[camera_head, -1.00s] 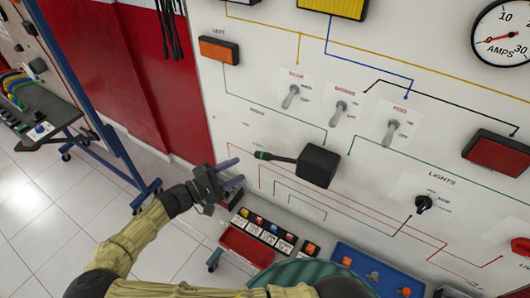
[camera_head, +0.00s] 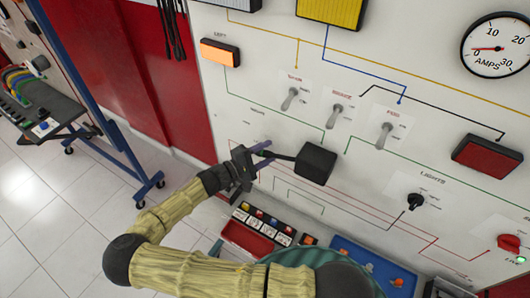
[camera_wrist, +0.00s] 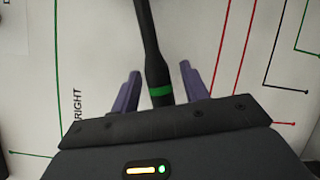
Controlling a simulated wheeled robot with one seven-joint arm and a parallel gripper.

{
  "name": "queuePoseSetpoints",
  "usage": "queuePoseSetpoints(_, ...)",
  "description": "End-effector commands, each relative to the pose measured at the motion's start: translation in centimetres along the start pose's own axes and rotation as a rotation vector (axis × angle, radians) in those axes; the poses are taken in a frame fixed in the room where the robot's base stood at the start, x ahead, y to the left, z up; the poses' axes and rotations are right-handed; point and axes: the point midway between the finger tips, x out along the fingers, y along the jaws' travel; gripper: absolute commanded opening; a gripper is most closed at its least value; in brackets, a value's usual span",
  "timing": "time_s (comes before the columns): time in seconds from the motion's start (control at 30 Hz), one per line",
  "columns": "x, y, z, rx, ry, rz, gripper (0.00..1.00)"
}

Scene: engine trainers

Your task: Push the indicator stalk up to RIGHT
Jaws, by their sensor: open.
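The indicator stalk is a thin black lever (camera_head: 285,157) reaching left from a black box (camera_head: 316,165) on the white panel. In the wrist view the stalk (camera_wrist: 147,35) runs down between my two purple fingers, with a green band (camera_wrist: 160,91) near its end. My gripper (camera_head: 264,154) is open around the stalk's outer end, with a visible gap on each side in the wrist view (camera_wrist: 159,85). The stalk's tip is hidden behind my gripper body. A printed word RIGHT (camera_wrist: 78,105) shows beside the left finger. The LEFT lamp (camera_head: 220,52) glows orange.
Toggle switches (camera_head: 337,115) sit above the box, and a black LIGHTS knob (camera_head: 415,201) and red lamp (camera_head: 487,157) to the right. A red tray (camera_head: 248,238) and blue tray (camera_head: 365,262) lie below. The panel left of the box is flat.

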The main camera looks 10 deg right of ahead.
Motion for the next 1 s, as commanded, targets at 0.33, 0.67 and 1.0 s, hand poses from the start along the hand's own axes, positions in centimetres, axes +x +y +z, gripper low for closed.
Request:
queuePoseSetpoints(0.33, 0.0, 0.0, 0.0, 0.0, 0.0, -0.001, 0.0)
queuePoseSetpoints(0.67, -0.1, 0.5, 0.0, 0.034, 0.007, -0.016, 0.0)
queuePoseSetpoints(1.0, -0.4, 2.9, 0.5, 0.202, 0.035, -0.09, 0.0)
